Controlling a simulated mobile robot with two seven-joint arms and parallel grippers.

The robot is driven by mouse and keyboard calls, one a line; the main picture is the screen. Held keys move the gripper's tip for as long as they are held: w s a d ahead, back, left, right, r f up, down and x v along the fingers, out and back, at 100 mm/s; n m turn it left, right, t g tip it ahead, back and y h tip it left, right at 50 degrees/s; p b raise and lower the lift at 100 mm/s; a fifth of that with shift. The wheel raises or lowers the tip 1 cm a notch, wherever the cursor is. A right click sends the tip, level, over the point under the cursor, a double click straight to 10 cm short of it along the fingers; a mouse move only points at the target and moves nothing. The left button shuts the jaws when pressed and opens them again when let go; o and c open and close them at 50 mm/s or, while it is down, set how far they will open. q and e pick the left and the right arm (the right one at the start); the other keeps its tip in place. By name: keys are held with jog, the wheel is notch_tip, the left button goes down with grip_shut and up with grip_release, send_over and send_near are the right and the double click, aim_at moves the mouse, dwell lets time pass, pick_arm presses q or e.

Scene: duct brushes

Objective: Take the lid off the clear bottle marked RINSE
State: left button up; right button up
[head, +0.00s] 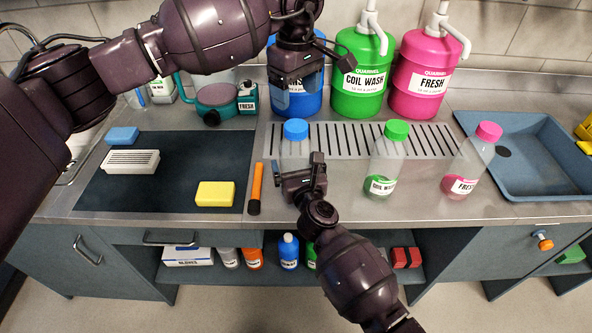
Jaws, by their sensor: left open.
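A clear bottle (293,152) with a blue lid (295,130) stands on the counter at the centre. Its label is hidden behind my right gripper, so its marking cannot be read. My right gripper (301,174) is at the near side of the bottle, low on its body. Its fingertips are hard to make out, so I cannot tell whether it is closed on the bottle. My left gripper (296,92) is open and empty, pointing down above and slightly behind the blue lid, apart from it.
Clear bottles with a green lid (386,165) and a pink lid (471,165) stand to the right. Blue, green (361,75) and pink (425,75) jugs stand behind. An orange-handled tool (255,187) and yellow sponge (215,194) lie left. A blue tray (540,187) is right.

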aim_at(296, 125)
jog(key=shift+w, duration=0.1)
jog(key=c, duration=1.2)
pick_arm(q)
jog(key=shift+w+a+r, duration=0.1)
jog(key=shift+r, duration=0.2)
pick_arm(e)
jog(key=c, duration=0.4)
pick_arm(q)
jog(key=m, duration=0.6)
jog(key=shift+f, duration=0.15)
jog(key=m, duration=0.4)
jog(key=shift+f, duration=0.1)
jog(key=m, duration=0.3)
jog(key=shift+f+m, duration=0.3)
jog(key=shift+f, duration=3.75)
jog(key=shift+c, duration=0.3)
